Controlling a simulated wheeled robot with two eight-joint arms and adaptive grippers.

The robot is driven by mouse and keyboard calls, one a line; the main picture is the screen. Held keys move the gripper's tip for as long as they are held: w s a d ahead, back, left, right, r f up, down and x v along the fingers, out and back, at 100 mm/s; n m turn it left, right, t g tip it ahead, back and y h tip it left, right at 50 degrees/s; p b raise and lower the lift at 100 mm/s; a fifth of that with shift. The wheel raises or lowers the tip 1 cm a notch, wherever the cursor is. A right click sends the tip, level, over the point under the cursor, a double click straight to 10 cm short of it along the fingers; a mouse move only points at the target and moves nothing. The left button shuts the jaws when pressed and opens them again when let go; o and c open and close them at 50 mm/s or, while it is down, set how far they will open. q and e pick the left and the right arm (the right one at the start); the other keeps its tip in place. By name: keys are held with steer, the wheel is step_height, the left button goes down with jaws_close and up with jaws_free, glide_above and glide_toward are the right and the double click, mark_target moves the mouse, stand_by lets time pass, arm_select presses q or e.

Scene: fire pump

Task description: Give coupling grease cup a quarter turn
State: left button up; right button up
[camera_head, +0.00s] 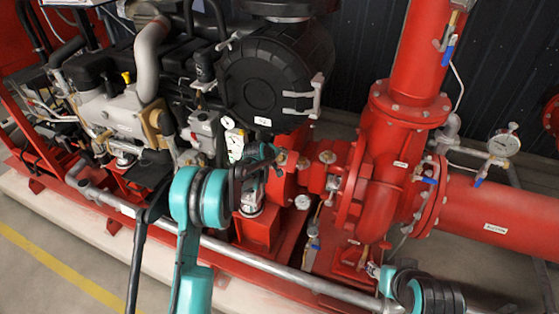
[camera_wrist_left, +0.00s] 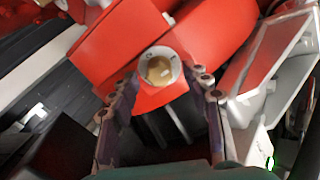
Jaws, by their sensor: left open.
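A round brass-coloured cap in a pale ring, which looks like the grease cup (camera_wrist_left: 160,69), sits on a red housing in the left wrist view. My left gripper (camera_wrist_left: 157,88) is open, its two fingers apart on either side below the cup, with nothing held. In the head view my left gripper (camera_head: 268,155) is by the red coupling housing, close to a small brass fitting (camera_head: 281,159). I cannot tell for sure that this fitting is the same cup. My right gripper (camera_head: 374,269) is low at the right, partly hidden by its own arm.
The red pump (camera_head: 385,165) stands right of the coupling housing. The black round engine housing (camera_head: 265,85) rises behind my left gripper. A second brass fitting (camera_head: 328,157) is further right. A grey pipe (camera_head: 270,265) runs along the front. A gauge (camera_head: 504,144) stands at the right.

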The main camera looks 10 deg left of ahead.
arm_select(q)
steer(key=shift+w+d+f, duration=0.1)
steer(key=shift+w+f, duration=0.2)
jaws_close()
steer(key=shift+m, duration=0.3)
